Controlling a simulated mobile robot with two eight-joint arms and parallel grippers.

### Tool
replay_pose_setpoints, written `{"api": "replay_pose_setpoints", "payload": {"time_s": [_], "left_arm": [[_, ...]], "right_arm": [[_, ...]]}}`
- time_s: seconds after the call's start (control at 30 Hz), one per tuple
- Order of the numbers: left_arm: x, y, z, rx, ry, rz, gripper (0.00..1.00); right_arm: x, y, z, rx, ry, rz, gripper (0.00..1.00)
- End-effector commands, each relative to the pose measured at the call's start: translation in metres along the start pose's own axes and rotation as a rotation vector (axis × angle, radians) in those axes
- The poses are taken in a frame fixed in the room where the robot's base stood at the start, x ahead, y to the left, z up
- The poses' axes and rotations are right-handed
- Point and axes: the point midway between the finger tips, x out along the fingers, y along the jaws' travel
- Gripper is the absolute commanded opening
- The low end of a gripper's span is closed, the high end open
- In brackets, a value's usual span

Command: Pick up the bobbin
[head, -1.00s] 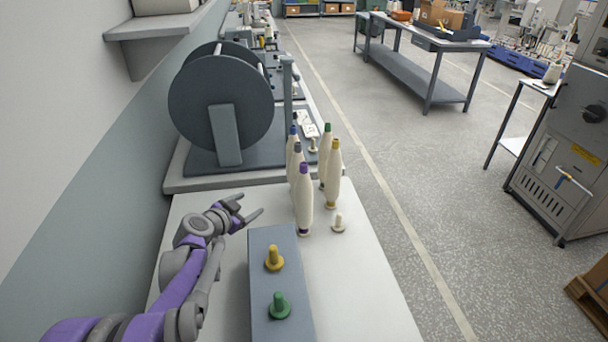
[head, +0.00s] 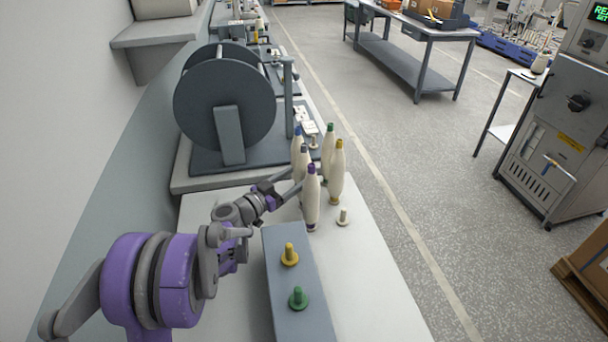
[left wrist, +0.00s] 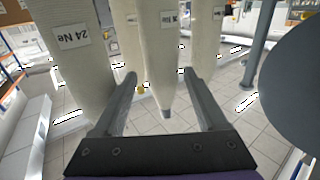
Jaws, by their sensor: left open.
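A large bobbin labelled "24 Ne" (left wrist: 75,60) is close at left, another bobbin (left wrist: 205,35) at right.
A grey block (head: 275,265) with yellow (head: 289,255) and green (head: 298,298) pegs lies in front. A small pale peg (head: 344,217) stands right of the cluster. A large grey reel (head: 225,95) stands behind. The table's right part is clear.

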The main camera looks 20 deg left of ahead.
Motion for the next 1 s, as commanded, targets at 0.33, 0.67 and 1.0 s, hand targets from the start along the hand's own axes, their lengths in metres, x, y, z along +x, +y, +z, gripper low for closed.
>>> {"api": "replay_pose_setpoints", "payload": {"time_s": [0.33,0.67,1.0], "left_arm": [[0.046,-0.001,-0.002,0.001,0.001,0.001,0.74],[0.047,-0.001,-0.001,0.001,-0.001,-0.001,0.55],[0.047,-0.001,-0.001,0.001,-0.001,-0.001,0.0]], "right_arm": [[-0.008,0.0,-0.01,0.0,0.01,0.0,0.5],[-0.008,0.0,-0.009,0.0,0.009,0.0,0.5],[-0.008,0.0,-0.009,0.0,0.009,0.0,0.5]]}}
